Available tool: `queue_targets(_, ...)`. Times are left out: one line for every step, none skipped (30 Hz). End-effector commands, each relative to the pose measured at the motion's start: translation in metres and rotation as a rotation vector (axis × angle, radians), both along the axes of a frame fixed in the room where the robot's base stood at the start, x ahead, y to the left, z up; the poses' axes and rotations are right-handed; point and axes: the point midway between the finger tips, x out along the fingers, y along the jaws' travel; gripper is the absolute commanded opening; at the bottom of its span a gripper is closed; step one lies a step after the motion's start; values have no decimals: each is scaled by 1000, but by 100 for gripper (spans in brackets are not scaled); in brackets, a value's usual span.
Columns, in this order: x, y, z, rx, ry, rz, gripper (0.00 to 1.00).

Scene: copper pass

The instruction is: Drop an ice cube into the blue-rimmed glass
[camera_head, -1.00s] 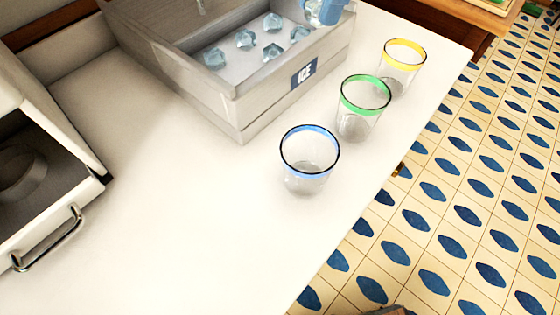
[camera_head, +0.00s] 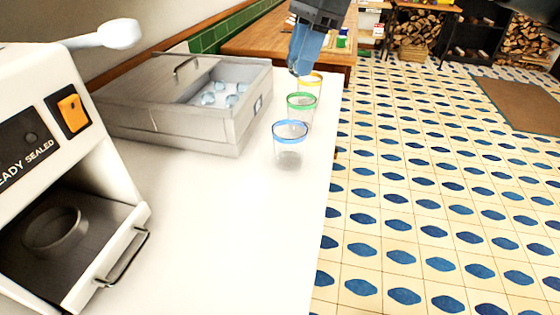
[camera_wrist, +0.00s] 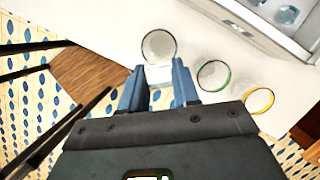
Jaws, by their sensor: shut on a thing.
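The blue-rimmed glass (camera_head: 290,146) stands upright on the white counter, nearest of three glasses in the head view. In the wrist view this glass (camera_wrist: 158,46) lies just beyond the fingertips, and its rim looks grey. My gripper (camera_head: 299,68) is raised at the far end of the row, overlapping the yellow-rimmed glass in the head view. In the wrist view my gripper (camera_wrist: 159,84) is shut on a pale, clear ice cube (camera_wrist: 158,74) between its blue fingers. The cube is not distinct in the head view. The blue-rimmed glass looks empty.
The green-rimmed glass (camera_head: 302,103) and yellow-rimmed glass (camera_head: 311,80) stand close behind the blue-rimmed one. A grey ice bin (camera_head: 200,130) with several cubes sits left of them. A white machine (camera_head: 75,150) stands at the left. The front counter (camera_head: 230,230) is clear.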

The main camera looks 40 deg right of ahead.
Motion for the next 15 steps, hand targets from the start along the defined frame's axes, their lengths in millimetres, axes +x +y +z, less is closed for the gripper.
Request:
queue_targets(0, -1, -2, 1, 0, -3, 2)
queue_targets(0, -1, -3, 1, 0, -3, 2)
queue_targets(0, -1, -5, 1, 0, -3, 2)
queue_targets(0, -1, -6, 1, 0, -3, 2)
queue_targets(0, -1, -9, 2, 0, -3, 2)
queue_targets(0, 0, -12, 3, 1, -3, 2)
queue_targets(0, 0, -15, 3, 1, -3, 2)
queue_targets(0, 0, -17, 3, 1, -3, 2)
queue_targets(0, 0, -22, 3, 0, -2, 2)
queue_targets(0, 0, -25, 2, 0, -2, 2)
queue_targets(0, 0, -28, 2, 0, -2, 2)
queue_targets(0, 0, -33, 2, 1, -2, 2)
queue_targets(0, 0, -37, 3, 2, -1, 2)
queue_targets(0, 0, -40, 4, 1, -1, 2)
queue_targets(0, 0, -45, 3, 2, -1, 2)
